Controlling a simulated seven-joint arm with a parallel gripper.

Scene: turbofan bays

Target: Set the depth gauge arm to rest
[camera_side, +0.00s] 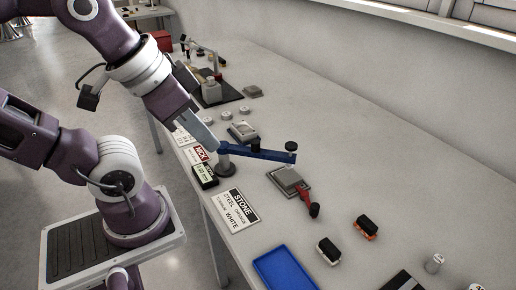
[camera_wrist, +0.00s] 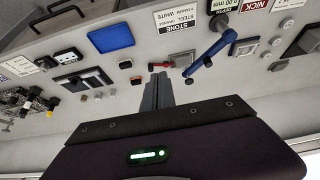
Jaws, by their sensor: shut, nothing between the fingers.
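The depth gauge arm (camera_side: 262,154) is a blue bar on a grey post (camera_side: 225,162), with a dark knob (camera_side: 291,146) at its free end. It reaches right, with its end above or close by a grey block with a red lever (camera_side: 307,197). In the wrist view the blue arm (camera_wrist: 213,52) slants from its post down to the left. My gripper (camera_side: 213,147) is shut and empty, seen near the post in the side view. In the wrist view its fingers (camera_wrist: 158,80) appear left of the arm, below the red lever; they look apart from the arm.
A gauge display box (camera_side: 204,176), a NICK sign (camera_side: 201,154) and a STONE sign (camera_side: 238,207) lie near the post. A grey pad (camera_side: 243,131) sits behind the arm. A blue tray (camera_side: 285,268) and black-topped blocks (camera_side: 366,227) stand front right. The table's back right is clear.

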